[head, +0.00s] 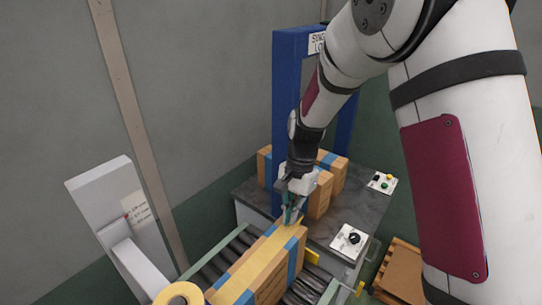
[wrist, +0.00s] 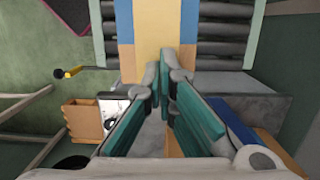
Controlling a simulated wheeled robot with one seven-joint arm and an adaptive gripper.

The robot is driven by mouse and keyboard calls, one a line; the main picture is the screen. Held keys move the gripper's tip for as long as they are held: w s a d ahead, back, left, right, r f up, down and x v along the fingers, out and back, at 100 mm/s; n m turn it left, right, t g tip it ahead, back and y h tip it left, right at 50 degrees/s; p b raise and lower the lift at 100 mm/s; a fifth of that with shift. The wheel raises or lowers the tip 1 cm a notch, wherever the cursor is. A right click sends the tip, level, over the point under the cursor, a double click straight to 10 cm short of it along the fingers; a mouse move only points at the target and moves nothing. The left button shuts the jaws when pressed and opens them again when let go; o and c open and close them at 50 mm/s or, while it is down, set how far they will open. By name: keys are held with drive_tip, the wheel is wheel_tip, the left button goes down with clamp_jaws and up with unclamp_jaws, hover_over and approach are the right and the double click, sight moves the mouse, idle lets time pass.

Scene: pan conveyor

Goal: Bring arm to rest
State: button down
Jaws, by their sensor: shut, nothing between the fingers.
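My gripper (head: 291,214) is at the end of my arm, which reaches forward and down over the conveyor (head: 218,257). It is shut and empty. Its tips are just above or at the far end of a long tan carton (head: 270,262) with blue bands and a yellow strip along its top; I cannot tell whether they touch it. The carton lies on the rollers. In the wrist view the teal finger pads (wrist: 171,98) point toward the carton (wrist: 159,25), and the conveyor rollers (wrist: 215,35) show beside it.
Behind the gripper, several banded cartons (head: 332,172) stand on a grey table (head: 317,228) beneath a blue frame (head: 286,90). Two control boxes (head: 349,240) (head: 381,183) sit at the table's right. A white post (head: 112,205) stands left, and a wooden crate (head: 402,272) lies low right.

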drive_tip(key=s+d+r+n+t, duration=0.2)
drive_tip(key=s+d+r+n, duration=0.15)
drive_tip(key=s+r, duration=0.5)
drive_tip(key=s+d+r+n+t, duration=0.2)
drive_tip(key=s+d+r, duration=0.3)
drive_tip(key=r, duration=0.7)
drive_tip(key=s+d+r+n+t+h, duration=0.1)
drive_tip(key=s+d+r+n+t, duration=0.1)
drive_tip(key=s, duration=0.8)
drive_tip(key=shift+d+r+n+t, duration=0.15)
drive_tip(key=shift+r+n+t, duration=0.1)
drive_tip(key=shift+n+t, duration=0.2)
drive_tip(key=shift+s, duration=0.1)
